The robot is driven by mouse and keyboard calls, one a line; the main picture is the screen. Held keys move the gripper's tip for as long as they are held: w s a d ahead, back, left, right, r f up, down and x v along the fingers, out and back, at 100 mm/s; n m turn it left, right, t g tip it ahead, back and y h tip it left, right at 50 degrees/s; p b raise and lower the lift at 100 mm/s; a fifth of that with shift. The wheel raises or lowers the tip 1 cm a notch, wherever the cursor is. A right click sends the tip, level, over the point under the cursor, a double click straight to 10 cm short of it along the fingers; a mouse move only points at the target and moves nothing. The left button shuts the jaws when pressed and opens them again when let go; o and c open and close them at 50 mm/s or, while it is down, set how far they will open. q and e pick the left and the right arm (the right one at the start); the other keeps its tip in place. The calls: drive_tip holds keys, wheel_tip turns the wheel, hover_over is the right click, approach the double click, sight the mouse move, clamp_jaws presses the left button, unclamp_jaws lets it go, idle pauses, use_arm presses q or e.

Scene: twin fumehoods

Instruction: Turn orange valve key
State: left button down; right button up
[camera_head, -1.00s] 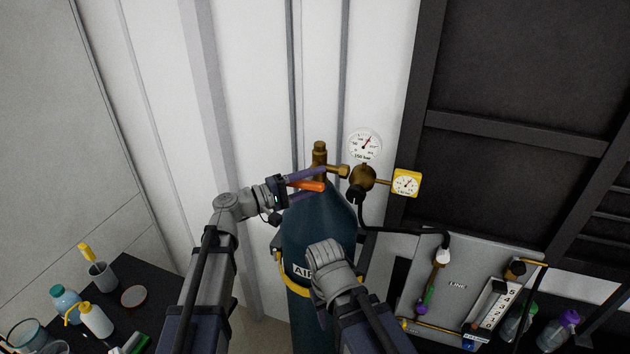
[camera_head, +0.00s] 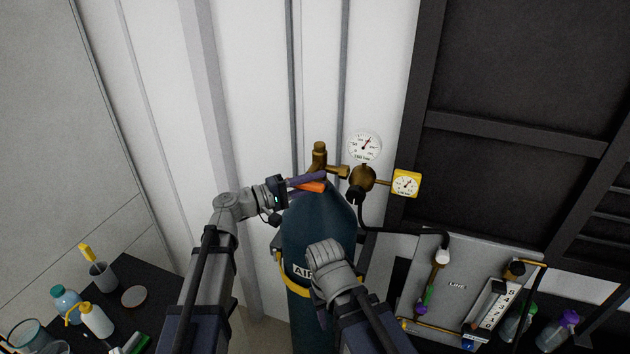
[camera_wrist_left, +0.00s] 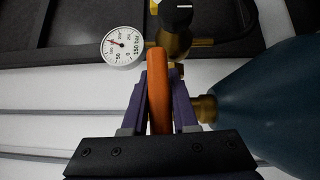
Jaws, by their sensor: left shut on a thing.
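The orange valve key (camera_head: 310,187) is at the top of the dark teal AIR cylinder (camera_head: 318,232), next to the brass valve (camera_head: 319,157). My left gripper (camera_head: 308,183) comes in from the left and is shut on the orange key. In the left wrist view the orange key (camera_wrist_left: 159,90) lies lengthwise between the two purple fingers of my left gripper (camera_wrist_left: 159,105). The brass fitting and cylinder neck show just right of the fingers there. My right arm is low in front of the cylinder in the head view; its gripper fingers cannot be seen.
A white round gauge (camera_head: 365,147), brass regulator (camera_head: 362,178) and yellow gauge (camera_head: 406,183) sit right of the valve. A black hose runs to a grey panel (camera_head: 440,290). A dark table with bottles (camera_head: 96,320) is at lower left. White wall stands behind.

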sight(298, 187)
use_arm(q)
drive_tip(key=shift+f+m+g, duration=0.1)
drive_tip(key=shift+m+g, duration=0.2)
drive_tip(key=c, duration=0.7)
unclamp_jaws()
drive_tip(key=shift+p+v, duration=0.3)
drive_tip(key=shift+v, duration=3.65)
drive_tip(key=shift+y, duration=0.3)
